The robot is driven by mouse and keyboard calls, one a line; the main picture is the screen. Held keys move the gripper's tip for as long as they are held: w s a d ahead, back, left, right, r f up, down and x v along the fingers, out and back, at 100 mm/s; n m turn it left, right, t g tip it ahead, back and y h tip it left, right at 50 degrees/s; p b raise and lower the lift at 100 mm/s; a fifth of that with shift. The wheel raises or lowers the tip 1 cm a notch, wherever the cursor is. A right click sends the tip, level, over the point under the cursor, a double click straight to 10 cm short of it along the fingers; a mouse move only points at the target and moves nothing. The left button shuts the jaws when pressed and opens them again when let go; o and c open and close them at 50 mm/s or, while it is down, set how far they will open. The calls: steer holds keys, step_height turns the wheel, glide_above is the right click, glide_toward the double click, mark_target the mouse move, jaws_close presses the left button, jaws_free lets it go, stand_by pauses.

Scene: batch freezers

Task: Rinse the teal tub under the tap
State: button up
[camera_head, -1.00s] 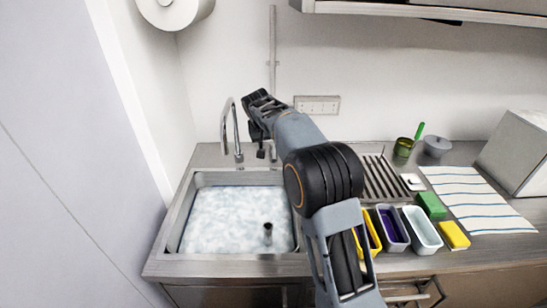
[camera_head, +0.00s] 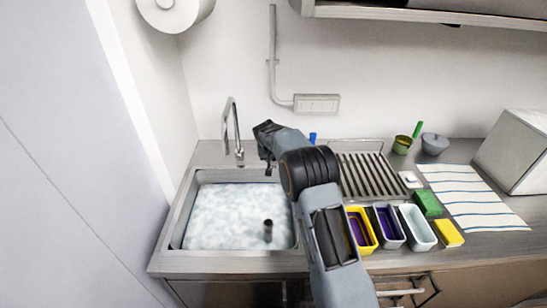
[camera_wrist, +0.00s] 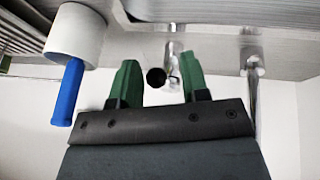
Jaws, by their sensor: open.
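The pale teal tub (camera_head: 420,228) stands upright on the counter right of the sink, at the right end of a row of tubs. It looks empty. The chrome tap (camera_head: 233,130) rises behind the sink. My gripper (camera_wrist: 160,82) is open, with two green fingertips apart and no tub between them. In the head view it is just right of the tap, above the sink's back right corner, and my arm partly hides its fingers. The tub is well away from it, to the right and nearer.
The sink (camera_head: 180,222) holds whitish foamy water, with a dark upright post (camera_head: 268,231) in it. Beside the teal tub stand a grey tub (camera_head: 399,241) and a yellow tub (camera_head: 371,245). A yellow sponge (camera_head: 448,233), green sponge (camera_head: 427,203) and drying rack (camera_head: 370,176) are nearby.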

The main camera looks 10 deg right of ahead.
steer(key=shift+c, duration=0.3)
jaws_close()
stand_by(0.4)
